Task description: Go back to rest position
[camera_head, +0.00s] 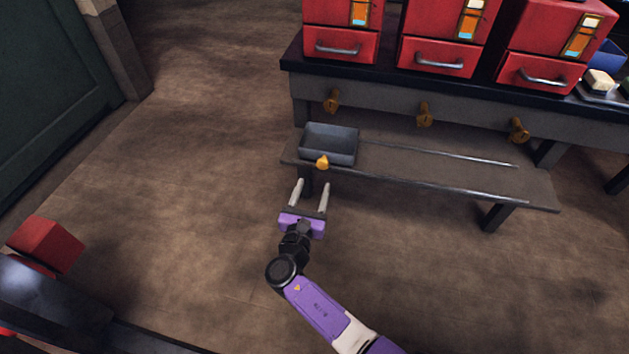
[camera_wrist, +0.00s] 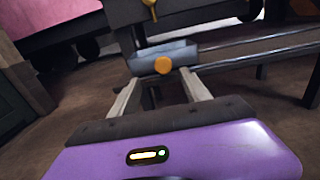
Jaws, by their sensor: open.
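My gripper (camera_head: 311,196) is open and empty, with its two pale fingers spread apart. It is just in front of a grey metal tray (camera_head: 318,146) with a round orange knob (camera_head: 322,162) on its near side. The tray sits at the left end of a low dark bench. In the wrist view, the gripper's fingers (camera_wrist: 158,98) point toward the tray (camera_wrist: 150,58), and its knob (camera_wrist: 163,65) shows between and beyond the fingertips. The fingers appear apart from the knob.
The low bench (camera_head: 440,180) has rails along it. Behind it stands a dark table (camera_head: 360,93) with brass knobs and several red boxes (camera_head: 340,45) with drawers. A red block (camera_head: 46,245) is at the lower left. A dark green door (camera_head: 50,90) is at the upper left.

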